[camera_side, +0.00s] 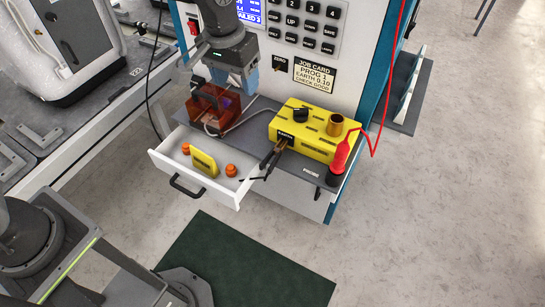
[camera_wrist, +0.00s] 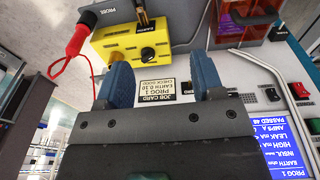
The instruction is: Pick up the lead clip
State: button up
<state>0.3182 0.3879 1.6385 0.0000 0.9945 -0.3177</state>
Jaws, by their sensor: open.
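The lead clip (camera_side: 273,158), with dark handles and tan jaws, sits at the front of the yellow box (camera_side: 317,128) in the side view. Its jaws are at or against the box's front face; I cannot tell if they grip it. My gripper (camera_side: 226,88) is open, above the amber see-through box and up and left of the clip. In the wrist view my two blue fingers (camera_wrist: 162,68) are apart with nothing between them. The yellow box (camera_wrist: 125,46) lies beyond them.
The amber box (camera_side: 222,107) stands on the grey shelf, left of the yellow box. A red probe (camera_side: 341,157) stands upright at the right, with a red cable. An open white drawer (camera_side: 236,196) holds a yellow block (camera_side: 204,163) and orange knobs. The keypad panel (camera_side: 330,70) rises behind.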

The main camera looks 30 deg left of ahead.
jog(key=g, duration=0.1)
send_over(273, 156)
notch_tip(273, 156, down, 10)
notch_tip(273, 156, down, 8)
jog(key=shift+d+r, duration=0.1)
jog(key=shift+d, duration=0.05)
jog(key=shift+a+f, duration=0.2)
jog(key=shift+f, duration=2.75)
jog(key=shift+c, duration=0.2)
jog(key=c, duration=0.9)
jog(key=shift+o, duration=0.2)
jog(key=shift+r, duration=0.1)
